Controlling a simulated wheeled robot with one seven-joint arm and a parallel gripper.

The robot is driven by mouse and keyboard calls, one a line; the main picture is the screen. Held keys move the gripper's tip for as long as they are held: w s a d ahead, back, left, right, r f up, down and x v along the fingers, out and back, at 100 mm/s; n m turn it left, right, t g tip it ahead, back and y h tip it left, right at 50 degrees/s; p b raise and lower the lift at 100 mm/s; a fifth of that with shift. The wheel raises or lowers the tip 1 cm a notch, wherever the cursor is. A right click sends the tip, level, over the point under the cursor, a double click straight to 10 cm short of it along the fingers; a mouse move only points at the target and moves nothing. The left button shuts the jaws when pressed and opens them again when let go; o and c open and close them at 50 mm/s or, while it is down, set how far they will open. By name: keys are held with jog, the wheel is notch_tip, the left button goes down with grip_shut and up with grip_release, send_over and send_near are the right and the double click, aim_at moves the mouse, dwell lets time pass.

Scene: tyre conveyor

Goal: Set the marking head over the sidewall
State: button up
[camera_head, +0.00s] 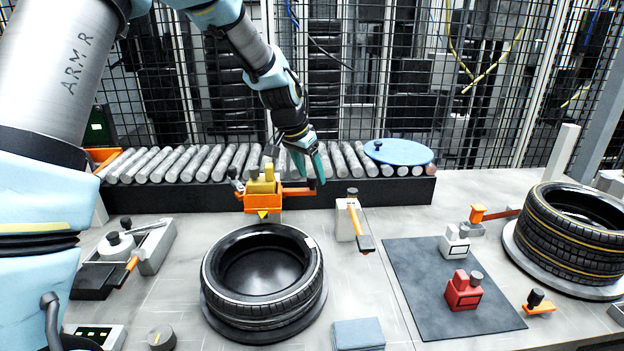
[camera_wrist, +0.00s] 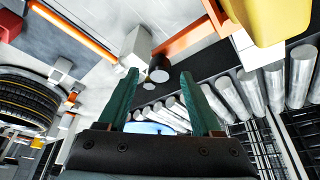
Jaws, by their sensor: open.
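The marking head (camera_head: 262,198) is an orange and yellow block with a small pointed tip, at the far edge of the near tyre (camera_head: 225,300). The tyre lies flat on a round dark base, its sidewall facing up. An orange bar (camera_head: 298,191) runs right from the head to a dark knob (camera_head: 313,184). My gripper (camera_head: 313,175) is open, pointing down at the knob. In the wrist view the knob (camera_wrist: 159,70) shows between the green fingertips (camera_wrist: 168,82); contact cannot be told. The orange bar (camera_wrist: 185,40) and yellow block (camera_wrist: 272,20) are beside it.
A roller conveyor (camera_head: 210,163) runs behind, with a blue disc (camera_head: 399,152) on its right end. A grey post with an orange lever (camera_head: 357,224) stands right of the head. A dark mat (camera_head: 420,285) holds a red block (camera_head: 463,291). Stacked tyres (camera_head: 565,240) stand far right.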

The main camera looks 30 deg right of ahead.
jog(key=b+v, duration=0.2)
jog(key=v, duration=0.6)
jog(key=shift+a+r, duration=0.2)
jog(key=shift+r, duration=0.15)
jog(key=shift+s, duration=0.2)
